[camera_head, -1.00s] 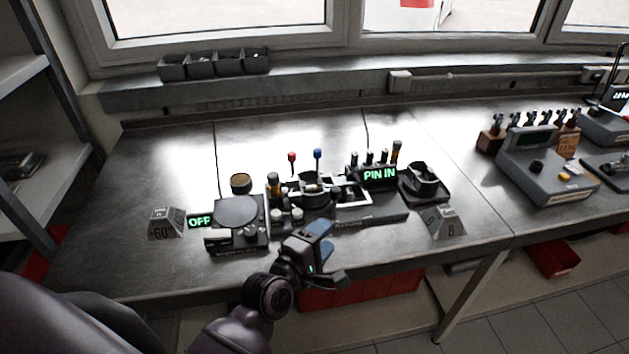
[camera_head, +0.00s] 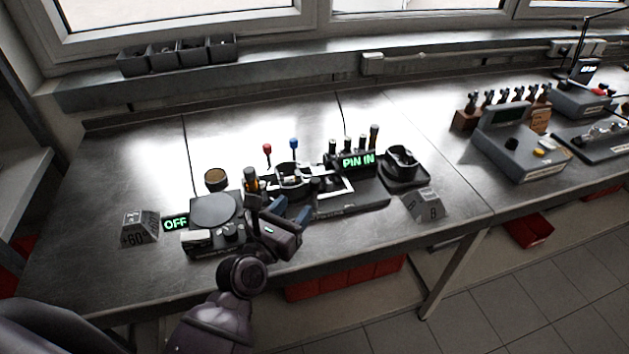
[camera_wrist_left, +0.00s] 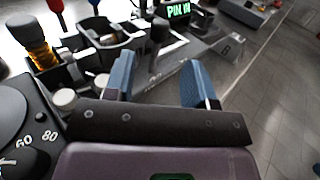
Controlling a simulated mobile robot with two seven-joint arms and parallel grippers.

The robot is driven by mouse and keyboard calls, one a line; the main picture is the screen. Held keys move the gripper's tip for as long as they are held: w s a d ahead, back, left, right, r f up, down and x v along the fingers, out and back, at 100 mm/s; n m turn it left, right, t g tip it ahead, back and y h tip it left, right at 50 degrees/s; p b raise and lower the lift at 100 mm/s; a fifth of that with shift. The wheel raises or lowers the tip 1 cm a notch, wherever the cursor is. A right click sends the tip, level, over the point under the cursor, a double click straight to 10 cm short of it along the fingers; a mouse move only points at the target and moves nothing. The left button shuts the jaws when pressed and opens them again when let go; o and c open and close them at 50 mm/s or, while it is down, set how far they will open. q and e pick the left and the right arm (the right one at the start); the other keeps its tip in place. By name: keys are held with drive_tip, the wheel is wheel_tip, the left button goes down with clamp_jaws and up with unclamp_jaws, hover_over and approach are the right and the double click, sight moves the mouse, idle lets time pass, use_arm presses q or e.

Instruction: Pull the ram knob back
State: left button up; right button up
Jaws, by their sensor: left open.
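The press fixture, with a lit PIN IN display (camera_head: 358,161), stands on the workbench. A dark upright knob (camera_wrist_left: 158,33) on its front part looks like the ram knob; it shows small in the head view (camera_head: 315,187). My left gripper (camera_head: 290,212) is at the front of the fixture, near the bench's front edge. Its blue fingers are apart with nothing between them in the left wrist view (camera_wrist_left: 158,75). The knob lies beyond the fingertips, roughly in line with the gap, and appears untouched. My right gripper is not in view.
A dial unit with an OFF display (camera_head: 175,222) stands left of the fixture. A dark cup holder (camera_head: 403,165) stands at right.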

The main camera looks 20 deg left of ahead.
sight(312, 186)
use_arm(q)
drive_tip(key=w, duration=0.3)
drive_tip(key=w+d, duration=0.1)
drive_tip(key=w, duration=0.5)
drive_tip(key=shift+w+d, duration=0.25)
drive_tip(key=shift+d, duration=0.15)
drive_tip(key=shift+c, duration=0.3)
